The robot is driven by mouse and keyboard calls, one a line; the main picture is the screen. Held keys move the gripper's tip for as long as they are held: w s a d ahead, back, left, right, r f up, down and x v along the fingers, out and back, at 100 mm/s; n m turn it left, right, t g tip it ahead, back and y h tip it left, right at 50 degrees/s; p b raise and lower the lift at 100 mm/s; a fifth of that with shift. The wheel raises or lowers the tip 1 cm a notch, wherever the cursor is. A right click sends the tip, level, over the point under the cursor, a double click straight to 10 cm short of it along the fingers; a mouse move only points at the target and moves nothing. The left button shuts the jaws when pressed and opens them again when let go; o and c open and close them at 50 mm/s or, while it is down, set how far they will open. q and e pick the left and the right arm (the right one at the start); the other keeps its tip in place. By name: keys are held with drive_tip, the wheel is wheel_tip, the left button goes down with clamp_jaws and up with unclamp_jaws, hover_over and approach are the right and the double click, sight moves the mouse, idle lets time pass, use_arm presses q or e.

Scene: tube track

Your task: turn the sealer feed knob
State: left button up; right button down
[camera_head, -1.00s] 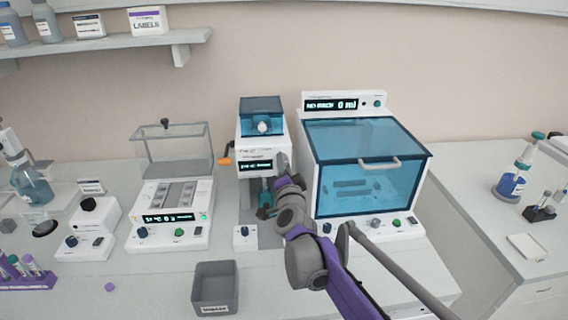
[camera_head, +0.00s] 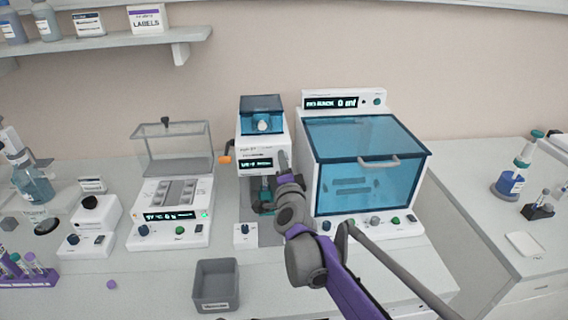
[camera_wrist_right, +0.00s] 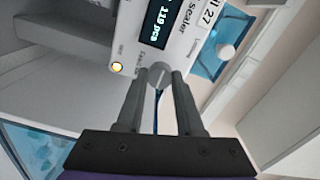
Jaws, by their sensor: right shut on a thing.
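The sealer (camera_head: 250,148) is the white machine with a blue window on top and a small lit display, in the middle of the head view. In the right wrist view the sealer (camera_wrist_right: 185,55) fills the top, its display reading what looks like "119 pcs". The grey feed knob (camera_wrist_right: 158,74) sits on its front face, beside a lit yellow button. My right gripper (camera_wrist_right: 158,82) is shut on the knob, with a finger on each side. In the head view my right gripper (camera_head: 282,160) is at the sealer's right front edge, and the knob is hidden. My left gripper is out of view.
A blue-lidded cabinet (camera_head: 408,163) stands close on the sealer's right, beside my arm. An orange crank handle (camera_head: 225,159) sticks out on the sealer's left. A grey bin (camera_head: 215,286) stands in front. A clear-covered device (camera_head: 165,232) stands to the left.

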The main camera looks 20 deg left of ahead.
drive_tip(key=c, duration=0.5)
unclamp_jaws()
drive_tip(key=shift+c, duration=0.2)
drive_tip(key=shift+s, duration=0.1)
drive_tip(key=b+v, duration=0.1)
drive_tip(key=v, duration=0.9)
drive_tip(key=shift+s+d+b, duration=0.25)
drive_tip(key=shift+d+b, duration=0.05)
drive_tip(key=s+d+f+n+g+h+p, duration=0.1)
drive_tip(key=s+d+f+n+g, duration=0.2)
drive_tip(key=d, duration=0.8)
drive_tip(key=s+d+f+n+g+h+p, duration=0.15)
drive_tip(key=s+d+f+n, duration=0.25)
drive_tip(key=d, duration=0.6)
drive_tip(key=s+d+f+n+g+h, duration=0.1)
drive_tip(key=s+d+f+g+h, duration=0.1)
drive_tip(key=s+d+f, duration=0.4)
drive_tip(key=s+d+f+g+h, duration=0.3)
drive_tip(key=s+d+f, duration=0.3)
drive_tip(key=s+d, duration=0.5)
drive_tip(key=d+h, duration=0.1)
drive_tip(key=d, duration=0.2)
drive_tip(key=shift+s+d+f+n+h+p, duration=0.3)
drive_tip(key=shift+s+n+h+p, duration=0.05)
drive_tip(key=shift+n, duration=0.05)
